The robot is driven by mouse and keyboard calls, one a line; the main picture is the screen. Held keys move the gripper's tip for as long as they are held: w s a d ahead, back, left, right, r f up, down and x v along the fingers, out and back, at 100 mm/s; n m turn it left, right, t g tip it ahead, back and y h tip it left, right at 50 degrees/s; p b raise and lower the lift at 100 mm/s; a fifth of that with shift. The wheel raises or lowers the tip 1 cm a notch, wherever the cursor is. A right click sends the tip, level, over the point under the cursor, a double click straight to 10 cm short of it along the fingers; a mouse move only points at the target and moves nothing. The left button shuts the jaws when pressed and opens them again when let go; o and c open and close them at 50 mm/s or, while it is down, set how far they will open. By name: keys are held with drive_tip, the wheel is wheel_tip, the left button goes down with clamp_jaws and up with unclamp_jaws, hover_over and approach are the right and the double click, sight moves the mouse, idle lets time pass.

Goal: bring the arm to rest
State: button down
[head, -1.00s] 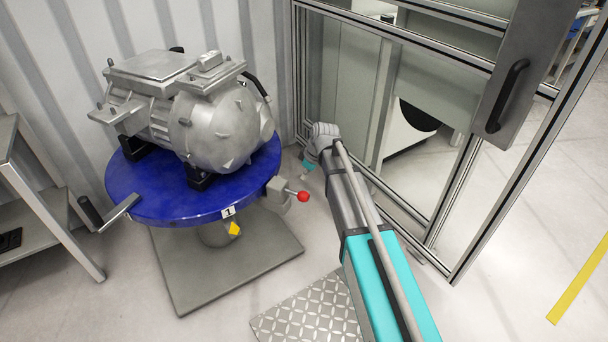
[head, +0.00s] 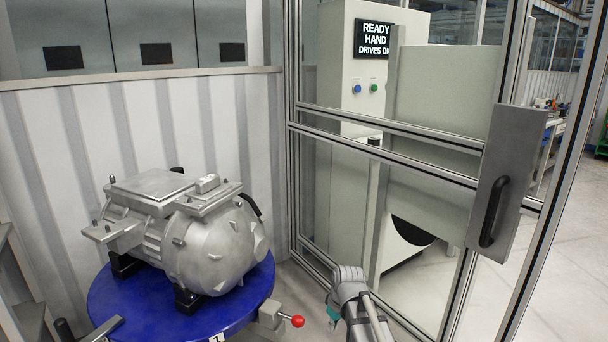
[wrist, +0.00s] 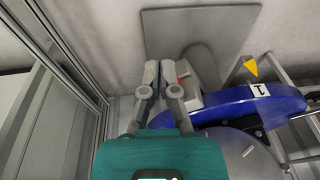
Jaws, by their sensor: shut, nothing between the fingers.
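My gripper (wrist: 157,70) shows in the wrist view with its two grey fingers together and nothing between them. It points down past the edge of the blue round table (wrist: 222,106), beside the table's red-knobbed grey clamp. I cannot tell whether it touches the clamp. In the head view my arm (head: 350,287) enters at the bottom, right of the blue table (head: 103,300). The fingers are not clear there. A grey metal drive unit (head: 205,250) sits on the blue table.
The red knob (head: 298,321) sticks out from the table towards my arm. A framed glass guard with a door handle (head: 494,211) stands close on the right. Behind it a cabinet display (head: 374,39) reads "READY HAND DRIVES ON". A ribbed wall (head: 60,150) closes the back left.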

drive_tip(key=s+d+m+g+h, duration=0.1)
drive_tip(key=s+d+m, duration=0.35)
drive_tip(key=s, duration=0.25)
drive_tip(key=s+d+m+h, duration=0.1)
drive_tip(key=s+d+m, duration=0.2)
drive_tip(key=s+d, duration=0.3)
wheel_tip(320, 180, up, 26)
drive_tip(key=a+p, duration=0.1)
drive_tip(key=p, duration=2.5)
drive_tip(key=shift+a+f, duration=0.15)
drive_tip(key=shift+a, duration=0.2)
drive_tip(key=c, duration=1.4)
unclamp_jaws()
drive_tip(key=shift+w+n, duration=0.1)
drive_tip(key=shift+n, duration=0.15)
